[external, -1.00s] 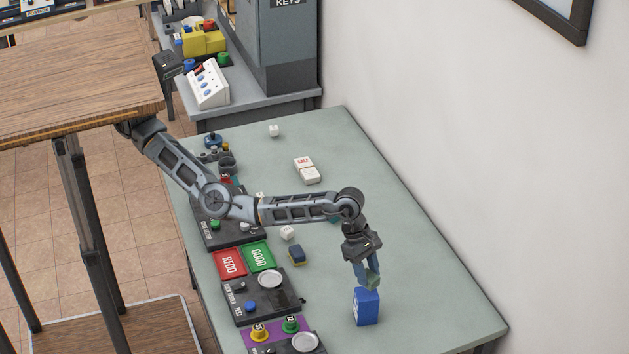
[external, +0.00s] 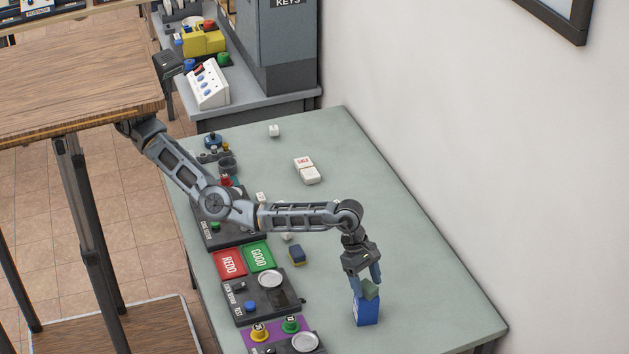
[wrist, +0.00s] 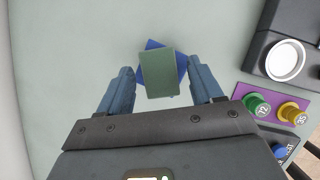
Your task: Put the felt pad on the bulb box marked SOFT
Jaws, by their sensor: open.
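The felt pad (wrist: 159,74) is a green-grey block. It lies on top of the blue box (external: 367,311), turned at an angle to it, so blue corners of the box (wrist: 152,44) show around it in the wrist view. My gripper (external: 370,284) is just above the box, and its two blue fingers (wrist: 162,84) stand apart on either side of the pad with gaps between. The pad also shows in the external view (external: 370,290), resting on the box top. I cannot read any marking on the blue box.
A black testing device (external: 262,295) with a round white dish stands left of the box. A purple mat (external: 275,331) holds yellow and green knobs. Red REDO (external: 229,263) and green GOOD (external: 259,255) pads lie behind. The table (external: 430,300) right of the box is clear.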

